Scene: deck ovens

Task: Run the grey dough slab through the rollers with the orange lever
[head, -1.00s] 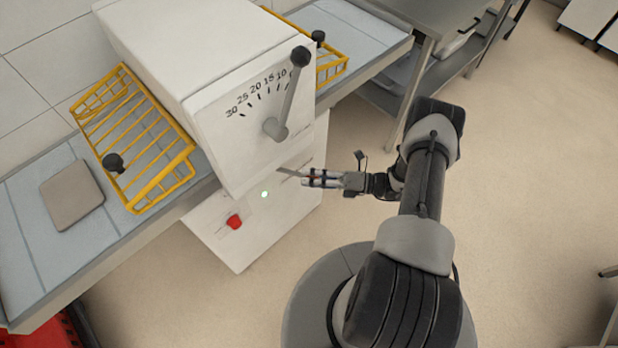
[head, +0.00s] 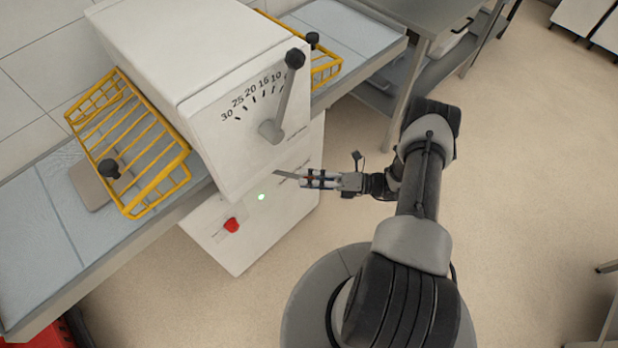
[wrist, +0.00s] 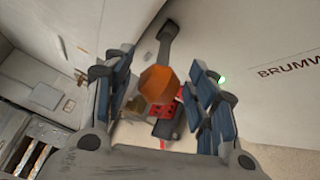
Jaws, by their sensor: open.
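The grey dough slab (head: 88,190) lies flat on the left belt (head: 50,222), partly under the left yellow wire guard. The orange lever end (wrist: 160,84) is a rounded knob on a grey stem (wrist: 167,42), seen in the wrist view. In the head view the thin grey stem (head: 286,174) sticks out from the machine's front below the dial. My gripper (head: 305,178) is open, with its fingers on either side of the orange knob. I cannot tell whether a finger touches it. The rollers are hidden inside the white housing (head: 170,50).
Yellow wire guards stand left (head: 160,190) and right (head: 325,72) of the housing. A dial lever with a black knob (head: 294,59) rises above my gripper. The lower front has a red button (head: 231,225) and a lit green lamp (head: 262,197).

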